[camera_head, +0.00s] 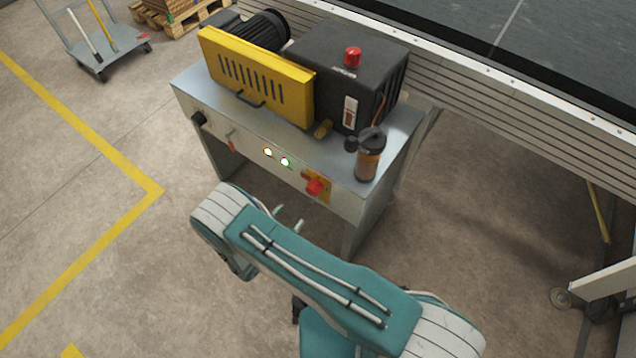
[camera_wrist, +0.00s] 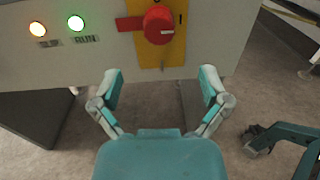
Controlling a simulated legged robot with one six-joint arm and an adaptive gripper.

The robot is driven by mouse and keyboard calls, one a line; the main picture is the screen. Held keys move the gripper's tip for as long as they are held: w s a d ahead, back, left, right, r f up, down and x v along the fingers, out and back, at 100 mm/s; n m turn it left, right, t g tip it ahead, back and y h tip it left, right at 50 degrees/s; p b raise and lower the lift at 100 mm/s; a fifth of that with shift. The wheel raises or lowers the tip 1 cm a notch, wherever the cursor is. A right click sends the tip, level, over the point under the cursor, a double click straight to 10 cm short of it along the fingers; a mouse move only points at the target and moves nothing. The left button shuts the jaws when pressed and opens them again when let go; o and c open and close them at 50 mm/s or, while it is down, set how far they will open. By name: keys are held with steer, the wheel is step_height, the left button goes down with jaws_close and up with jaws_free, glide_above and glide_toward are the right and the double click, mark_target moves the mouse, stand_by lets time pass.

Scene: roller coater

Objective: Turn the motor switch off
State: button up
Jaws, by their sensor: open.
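The motor switch is a red rotary knob on a yellow plate (camera_wrist: 172,52) on the front panel of a grey machine cabinet. In the head view the red knob (camera_head: 314,187) is at the right of the panel. My gripper (camera_wrist: 160,88) is open and empty, its fingers spread below the knob in the wrist view and apart from it. In the head view my arm hides most of the gripper; only bits of the fingers (camera_head: 288,218) show.
The amber light (camera_wrist: 37,29) and the green RUN light (camera_wrist: 76,23) are lit, left of the knob. A smaller red lever (camera_head: 231,141) and a black knob (camera_head: 199,118) are further left on the panel. A conveyor (camera_head: 500,80) stands behind.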

mark_target(310, 193)
steer(key=shift+t, duration=0.3)
steer(key=x, duration=0.7)
steer(key=f+x, duration=0.1)
steer(key=x, duration=0.2)
steer(key=shift+w+d, duration=0.15)
steer(key=shift+w, duration=0.15)
steer(key=c, duration=1.1)
